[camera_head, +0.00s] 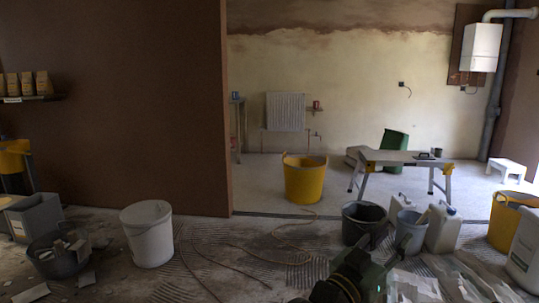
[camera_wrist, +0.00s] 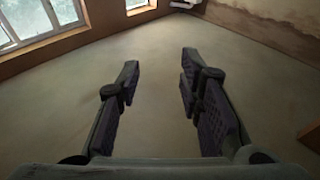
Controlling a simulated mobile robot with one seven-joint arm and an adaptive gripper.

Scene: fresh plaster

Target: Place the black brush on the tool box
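Part of my dark arm shows at the bottom of the head view. A small dark flat item with a handle (camera_head: 425,156) lies on the folding workbench (camera_head: 385,157); it is too small to tell whether it is the black brush. I cannot make out a tool box in either view. My gripper is well apart from the workbench.
A yellow tub (camera_head: 305,183) stands left of the workbench. A dark bucket (camera_head: 362,222), a white canister (camera_head: 443,230) and another yellow tub (camera_head: 507,222) stand nearer. A white bucket (camera_head: 147,234) stands at left beside a brown wall (camera_head: 110,110). Cables (camera_head: 240,268) lie across the floor.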

